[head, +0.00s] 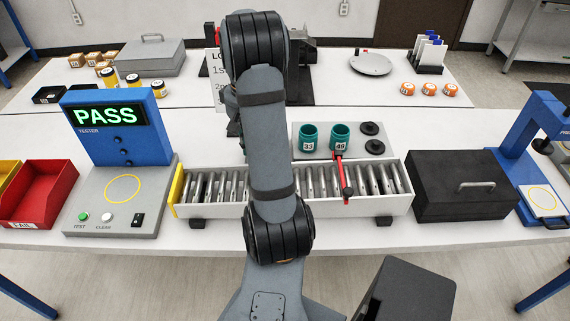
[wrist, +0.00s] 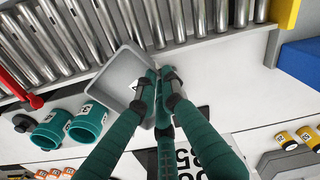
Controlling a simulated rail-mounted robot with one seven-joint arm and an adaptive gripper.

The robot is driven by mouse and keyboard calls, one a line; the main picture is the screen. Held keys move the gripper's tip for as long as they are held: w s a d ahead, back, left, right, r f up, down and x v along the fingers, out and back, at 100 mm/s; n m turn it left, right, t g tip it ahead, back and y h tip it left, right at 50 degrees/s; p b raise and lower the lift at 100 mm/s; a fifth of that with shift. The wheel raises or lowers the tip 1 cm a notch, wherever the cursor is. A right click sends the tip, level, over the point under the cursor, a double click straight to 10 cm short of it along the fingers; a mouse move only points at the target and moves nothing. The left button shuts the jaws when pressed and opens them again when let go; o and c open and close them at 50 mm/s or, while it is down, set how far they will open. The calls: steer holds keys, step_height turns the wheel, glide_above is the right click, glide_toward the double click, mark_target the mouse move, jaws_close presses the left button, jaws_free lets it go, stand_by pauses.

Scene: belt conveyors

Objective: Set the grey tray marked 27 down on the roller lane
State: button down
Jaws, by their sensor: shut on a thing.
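A small grey tray (wrist: 122,72) is in my gripper (wrist: 160,78), whose teal fingers are closed at its wall in the wrist view. A white tag on the tray is mostly hidden by the fingers, so its number cannot be read. The tray's upper edge reaches over the near wall of the roller lane (wrist: 150,20) in that view; I cannot tell whether they touch.
A red bar (head: 345,178) crosses the lane. Teal jars (head: 308,138) and black lids (head: 374,147) stand behind it on a grey board. The tester (head: 117,128), reading PASS, is left of the lane; a black case (head: 465,192) is right. Rollers left of the red bar look empty.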

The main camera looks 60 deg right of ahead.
steer(key=n, duration=0.1)
steer(key=w+n, duration=0.1)
steer(key=n, duration=0.1)
steer(key=shift+w+d+n, duration=0.1)
steer(key=shift+d+n, duration=0.2)
steer(key=shift+d, duration=0.1)
steer(key=n, duration=0.3)
steer(key=shift+w+d, duration=0.35)
steer(key=n, duration=0.4)
steer(key=shift+w+d, duration=0.1)
steer(key=shift+d, duration=0.2)
steer(key=shift+w+n+y, duration=0.1)
steer(key=shift+n+y, duration=0.2)
steer(key=shift+n, duration=0.6)
steer(key=w+a+f+p, duration=0.1)
steer(key=w+f, duration=0.1)
steer(key=w, duration=0.1)
steer(key=w+a+f+p, duration=0.1)
steer(key=w+a+f, duration=0.1)
steer(key=w, duration=0.2)
steer(key=w+a+f+p, duration=0.1)
steer(key=w+a+f, duration=0.1)
steer(key=w, duration=0.1)
steer(key=shift+w+f, duration=0.15)
steer(key=shift+f, duration=0.2)
step_height(320, 180, down, 4)
steer(key=shift+r+p, duration=0.2)
steer(key=shift+p, duration=0.75)
steer(key=shift+w+f, duration=0.1)
steer(key=shift+f, duration=0.25)
